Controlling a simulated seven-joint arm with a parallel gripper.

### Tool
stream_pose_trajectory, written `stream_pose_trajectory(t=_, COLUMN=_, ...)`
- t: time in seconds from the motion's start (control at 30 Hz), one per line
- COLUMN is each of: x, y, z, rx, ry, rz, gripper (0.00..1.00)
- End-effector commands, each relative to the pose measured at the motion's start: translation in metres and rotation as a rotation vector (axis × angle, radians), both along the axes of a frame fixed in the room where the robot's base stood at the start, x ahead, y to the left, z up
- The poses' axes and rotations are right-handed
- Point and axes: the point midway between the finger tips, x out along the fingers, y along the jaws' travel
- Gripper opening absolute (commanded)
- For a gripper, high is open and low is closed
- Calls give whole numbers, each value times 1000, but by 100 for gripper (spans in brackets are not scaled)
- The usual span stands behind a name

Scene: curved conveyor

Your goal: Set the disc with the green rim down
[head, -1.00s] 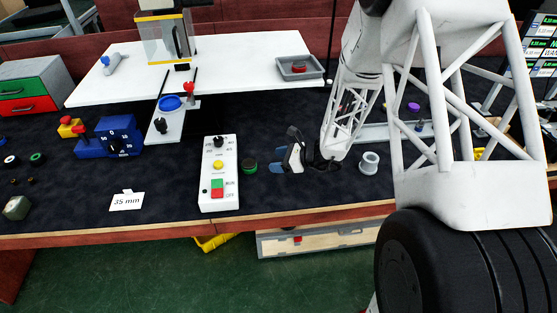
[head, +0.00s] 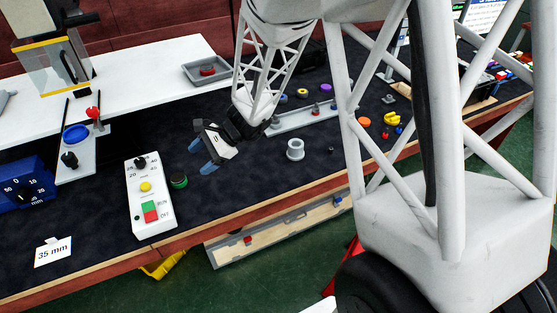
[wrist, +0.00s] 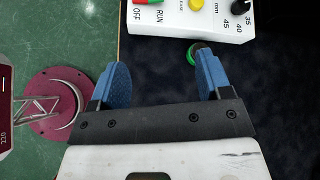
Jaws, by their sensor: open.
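The disc with the green rim (head: 179,181), dark on top, rests on the dark mat just right of the white control box (head: 150,195). In the wrist view the disc (wrist: 193,54) shows beside the right finger, which partly hides it. My gripper (head: 203,157) has blue fingers spread apart and is above the mat, up and right of the disc in the head view. In the wrist view my gripper (wrist: 164,72) has nothing between its fingers.
A light grey ring-shaped part (head: 295,149) stands right of my gripper. A grey tray (head: 207,70) with a red piece is at the back. A blue dial box (head: 25,190) and a "35 mm" card (head: 53,252) are at left.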

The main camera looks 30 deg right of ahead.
Motion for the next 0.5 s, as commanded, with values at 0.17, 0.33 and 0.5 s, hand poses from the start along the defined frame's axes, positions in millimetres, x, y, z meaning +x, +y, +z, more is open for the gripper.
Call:
stream_pose_trajectory(t=0.17, x=-39, y=-3, z=40, rx=-116, ry=-110, rz=158, gripper=72)
stream_pose_trajectory(t=0.33, x=-77, y=-11, z=71, rx=-235, ry=-211, rz=305, gripper=72)
stream_pose_trajectory(t=0.5, x=-115, y=-21, z=98, rx=-359, ry=-311, rz=449, gripper=72)
